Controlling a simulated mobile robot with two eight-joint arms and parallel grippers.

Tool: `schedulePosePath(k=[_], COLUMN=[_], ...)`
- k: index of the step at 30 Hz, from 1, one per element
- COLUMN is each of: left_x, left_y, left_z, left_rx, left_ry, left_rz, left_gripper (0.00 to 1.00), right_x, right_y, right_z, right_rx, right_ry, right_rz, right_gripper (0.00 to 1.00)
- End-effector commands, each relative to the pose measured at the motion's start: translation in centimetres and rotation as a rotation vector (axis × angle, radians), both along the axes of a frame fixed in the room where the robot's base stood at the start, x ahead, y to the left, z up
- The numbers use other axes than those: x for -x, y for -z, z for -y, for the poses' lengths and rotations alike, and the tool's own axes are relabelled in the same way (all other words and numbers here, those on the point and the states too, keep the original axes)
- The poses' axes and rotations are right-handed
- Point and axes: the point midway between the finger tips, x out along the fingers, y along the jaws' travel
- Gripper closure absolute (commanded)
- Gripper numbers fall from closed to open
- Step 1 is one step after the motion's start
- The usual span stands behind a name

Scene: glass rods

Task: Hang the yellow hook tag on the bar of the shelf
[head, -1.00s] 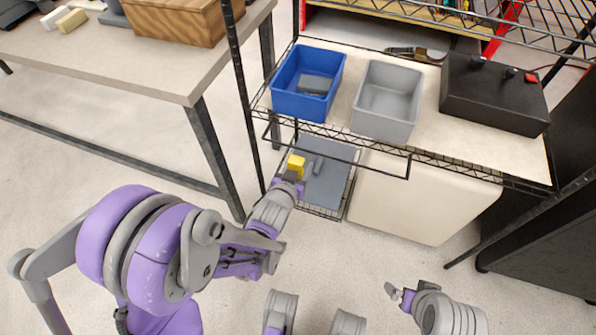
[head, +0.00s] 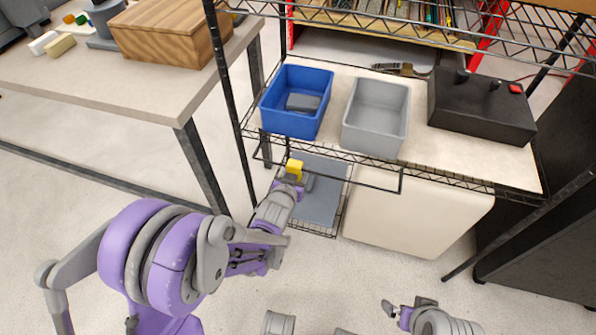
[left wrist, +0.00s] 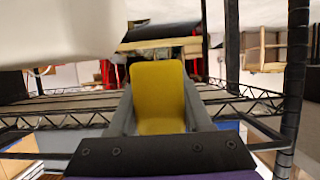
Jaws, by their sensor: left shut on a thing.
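The yellow hook tag (head: 294,167) is held upright in my left gripper (head: 289,183), just in front of the shelf. In the left wrist view the tag (left wrist: 158,95) stands between the two fingers of the left gripper (left wrist: 160,118), which is shut on it. The black bar (head: 370,186) juts out along the shelf's front edge, below the bins. In the head view the tag overlaps the line of this bar near its left part. I cannot tell whether they touch, and the hook's shape is not clear. My right gripper (head: 392,308) is low at the right, empty, away from the shelf.
A blue bin (head: 283,122) holding a grey block, a grey bin (head: 373,142) and a black box with knobs (head: 480,115) stand on the shelf. A shelf post (head: 232,110) rises left of the tag. A table (head: 130,98) stands at the left. The floor in front is clear.

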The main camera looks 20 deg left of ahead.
Motion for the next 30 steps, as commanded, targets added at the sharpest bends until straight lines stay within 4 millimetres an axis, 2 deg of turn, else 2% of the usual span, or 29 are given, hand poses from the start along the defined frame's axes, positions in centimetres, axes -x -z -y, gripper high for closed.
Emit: schedulePosePath(k=[11, 12, 17, 26, 30], left_x=[0.0, 0.0, 0.0, 0.1, 1.3], left_y=[0.2, 0.2, 0.2, 0.1, -0.5], left_z=[0.0, 0.0, 0.0, 0.0, 0.0], left_rx=[0.0, 0.0, 0.0, 0.0, 0.0], left_ry=[0.0, 0.0, 0.0, 0.0, 0.0], left_rz=[0.001, 0.001, 0.0, 0.0, 0.001], left_gripper=[1.0, 0.44, 0.16, 0.16, 0.16], right_x=[0.0, 0.0, 0.0, 0.0, 0.0], right_y=[0.2, 0.2, 0.2, 0.1, -0.2], right_z=[0.0, 0.0, 0.0, 0.0, 0.0], right_rx=[0.0, 0.0, 0.0, 0.0, 0.0], right_ry=[0.0, 0.0, 0.0, 0.0, 0.0], right_rz=[0.0, 0.0, 0.0, 0.0, 0.001], right_gripper=[0.0, 0.0, 0.0, 0.0, 0.0])
